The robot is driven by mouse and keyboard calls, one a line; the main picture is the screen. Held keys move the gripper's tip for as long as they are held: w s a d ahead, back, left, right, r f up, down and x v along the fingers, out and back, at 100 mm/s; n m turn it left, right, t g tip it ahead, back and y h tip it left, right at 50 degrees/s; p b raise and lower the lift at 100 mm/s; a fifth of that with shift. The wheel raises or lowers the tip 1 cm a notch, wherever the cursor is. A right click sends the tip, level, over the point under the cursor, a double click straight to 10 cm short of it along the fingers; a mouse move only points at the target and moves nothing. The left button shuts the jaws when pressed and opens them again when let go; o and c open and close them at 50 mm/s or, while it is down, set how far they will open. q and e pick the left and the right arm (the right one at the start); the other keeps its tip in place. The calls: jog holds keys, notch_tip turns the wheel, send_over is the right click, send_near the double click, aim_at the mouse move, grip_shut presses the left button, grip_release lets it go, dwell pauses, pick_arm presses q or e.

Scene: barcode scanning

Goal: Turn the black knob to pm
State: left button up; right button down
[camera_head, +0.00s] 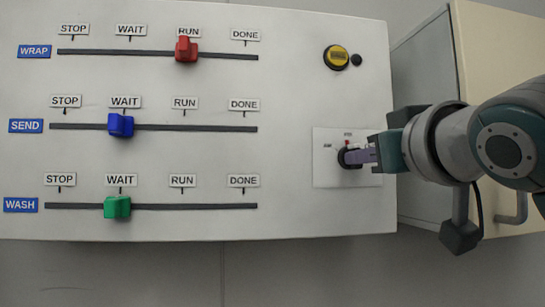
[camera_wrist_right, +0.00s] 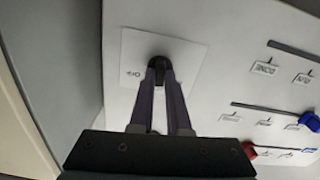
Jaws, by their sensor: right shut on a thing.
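The black knob (camera_head: 347,157) sits on a white plate (camera_head: 330,176) at the right part of the panel. A small red mark shows just above it, with tiny labels that I cannot read well. My right gripper (camera_head: 355,157) reaches in from the right and is shut on the knob. In the right wrist view the knob (camera_wrist_right: 158,68) is between the two fingertips (camera_wrist_right: 160,82). The gripper covers the right side of the knob and plate, so the label there is hidden. My left gripper is not in view.
Red (camera_head: 186,50), blue (camera_head: 121,125) and green (camera_head: 117,207) sliders sit on slots at the left: red at RUN, blue and green at WAIT. A yellow button (camera_head: 336,57) is above the plate. A cabinet (camera_head: 495,50) stands at the right.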

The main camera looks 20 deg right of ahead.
jog(key=shift+f+m, duration=0.1)
jog(key=shift+m, duration=0.6)
jog(key=c, duration=0.9)
grip_release()
